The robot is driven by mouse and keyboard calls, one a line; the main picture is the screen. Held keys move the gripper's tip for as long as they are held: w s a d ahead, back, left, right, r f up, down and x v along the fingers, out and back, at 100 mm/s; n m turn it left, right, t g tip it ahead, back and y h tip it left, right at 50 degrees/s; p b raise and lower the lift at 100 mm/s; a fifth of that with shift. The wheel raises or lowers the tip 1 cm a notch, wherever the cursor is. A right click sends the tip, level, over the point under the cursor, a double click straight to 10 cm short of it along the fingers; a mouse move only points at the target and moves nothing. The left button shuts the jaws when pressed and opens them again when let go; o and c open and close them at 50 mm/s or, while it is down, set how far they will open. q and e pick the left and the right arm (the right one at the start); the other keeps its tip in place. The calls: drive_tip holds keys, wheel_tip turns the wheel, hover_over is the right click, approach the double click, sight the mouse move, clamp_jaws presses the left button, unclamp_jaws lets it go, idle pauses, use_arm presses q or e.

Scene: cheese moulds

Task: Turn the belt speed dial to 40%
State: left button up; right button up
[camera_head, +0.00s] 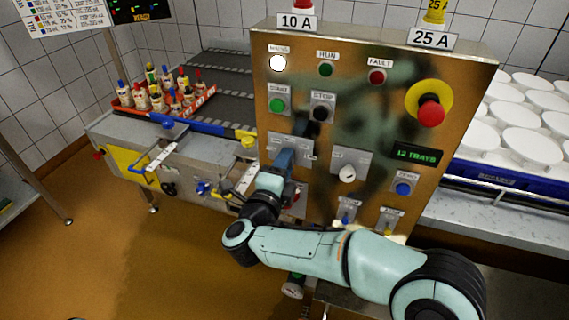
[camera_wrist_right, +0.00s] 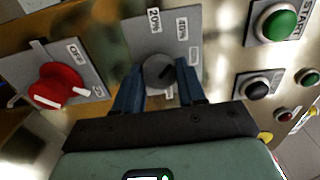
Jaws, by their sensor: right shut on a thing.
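The belt speed dial (camera_wrist_right: 160,74) is a dark grey round knob on a grey plate (camera_wrist_right: 152,40) in the right wrist view. My right gripper (camera_wrist_right: 160,84) is shut on the dial, one blue finger on each side. In the head view my right gripper (camera_head: 283,162) reaches the panel from below and hides most of the dial. The exact pointer setting cannot be told. My left gripper is not in view.
A red switch (camera_wrist_right: 56,86) marked OFF sits close beside the dial. The green start button (camera_head: 277,105), black stop button (camera_head: 322,108), another knob (camera_head: 347,173) and a red emergency stop (camera_head: 431,112) share the panel. White moulds (camera_head: 530,143) stand at right, an orange bottle crate (camera_head: 190,114) at left.

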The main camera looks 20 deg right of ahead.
idle(0.3)
drive_tip(key=o, duration=1.1)
drive_tip(key=shift+c, duration=0.2)
drive_tip(key=shift+s, duration=0.1)
drive_tip(key=v, duration=1.3)
drive_tip(key=shift+b, duration=0.45)
drive_tip(key=shift+a, duration=0.15)
